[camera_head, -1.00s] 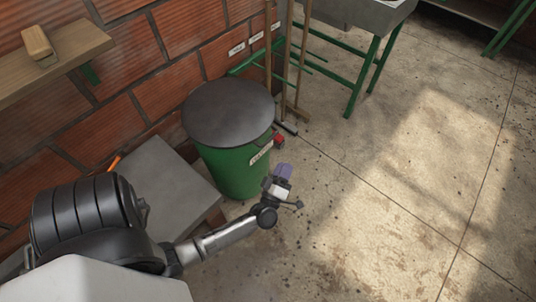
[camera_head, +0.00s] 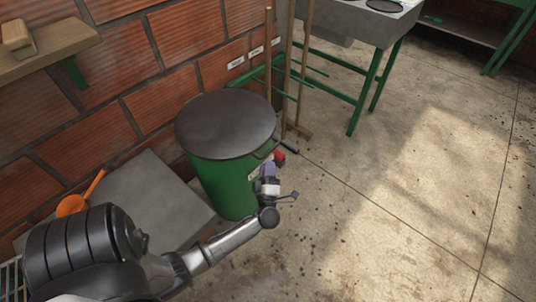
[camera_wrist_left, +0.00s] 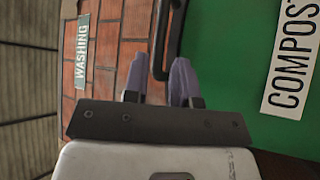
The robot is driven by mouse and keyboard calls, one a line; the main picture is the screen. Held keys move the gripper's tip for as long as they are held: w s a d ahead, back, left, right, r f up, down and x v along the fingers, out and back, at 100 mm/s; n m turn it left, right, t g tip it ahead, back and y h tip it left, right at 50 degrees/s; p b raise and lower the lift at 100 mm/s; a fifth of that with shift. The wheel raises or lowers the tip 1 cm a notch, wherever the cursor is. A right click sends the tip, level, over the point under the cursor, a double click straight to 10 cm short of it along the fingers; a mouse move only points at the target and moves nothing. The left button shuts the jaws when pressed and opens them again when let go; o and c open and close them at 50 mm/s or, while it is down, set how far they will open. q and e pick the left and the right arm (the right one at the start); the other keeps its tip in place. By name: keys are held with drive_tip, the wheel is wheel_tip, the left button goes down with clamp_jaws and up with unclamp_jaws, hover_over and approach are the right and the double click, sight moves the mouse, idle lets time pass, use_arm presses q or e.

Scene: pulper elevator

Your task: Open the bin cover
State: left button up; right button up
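The green bin (camera_head: 222,185) stands against the brick wall, with its round dark grey cover (camera_head: 225,124) lying flat and closed on top. A black handle (camera_head: 266,149) shows at the right side of the bin near the cover's rim. My left gripper (camera_head: 268,172), with purple fingers, is at the bin's right side, just below that handle. In the left wrist view the two fingers (camera_wrist_left: 160,62) are apart, and the black handle (camera_wrist_left: 158,40) appears between them; contact cannot be told. The bin's compost label (camera_wrist_left: 291,62) is to the right. My right gripper is out of view.
A grey block (camera_head: 150,190) with an orange scoop (camera_head: 72,205) stands left of the bin. Wooden poles (camera_head: 288,75) lean behind it, and a grey sink (camera_head: 365,22) on green legs is beyond. A small red object (camera_head: 279,156) is beside the gripper. The floor to the right is clear.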

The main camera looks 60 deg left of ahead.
sight(268, 151)
use_arm(q)
drive_tip(key=shift+b+x, duration=0.7)
drive_tip(key=shift+x, duration=2.2)
drive_tip(key=shift+c, duration=0.4)
clamp_jaws()
